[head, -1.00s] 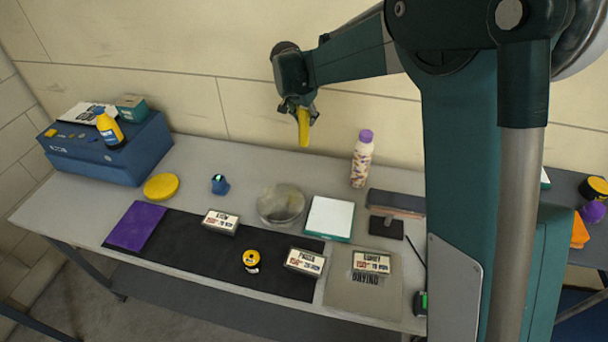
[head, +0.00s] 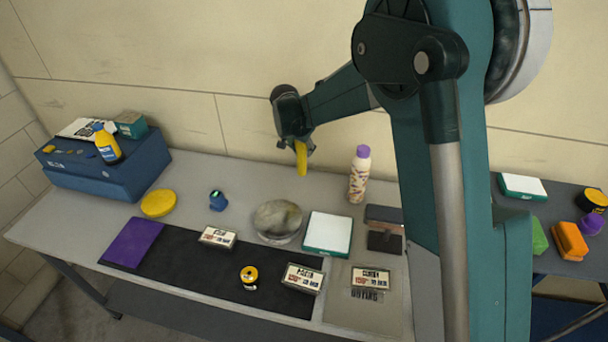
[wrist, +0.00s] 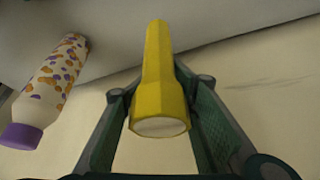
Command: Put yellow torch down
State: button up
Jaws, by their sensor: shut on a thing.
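The yellow torch (head: 301,159) hangs upright in my gripper (head: 299,145), above the back of the grey table (head: 190,182). In the wrist view the torch (wrist: 158,85) sits between the two green fingers (wrist: 160,110), which are shut on it. Its wide, pale end faces the camera and its narrow end points away. In the head view its lower end seems to be above the tabletop, clear of other things; the exact gap is hard to tell.
A patterned bottle with a purple cap (head: 359,174) stands right of the torch, and shows in the wrist view (wrist: 50,85). A round grey dish (head: 278,220) and a white-topped box (head: 328,234) lie in front. A blue case (head: 110,165) stands far left.

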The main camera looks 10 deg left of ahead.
aim_at(299, 153)
jog(key=shift+f, duration=2.3)
jog(key=shift+f, duration=1.85)
jog(key=shift+f, duration=0.2)
jog(key=o, duration=1.2)
jog(key=shift+c, duration=0.2)
jog(key=shift+r, duration=0.2)
jog(key=shift+v, duration=6)
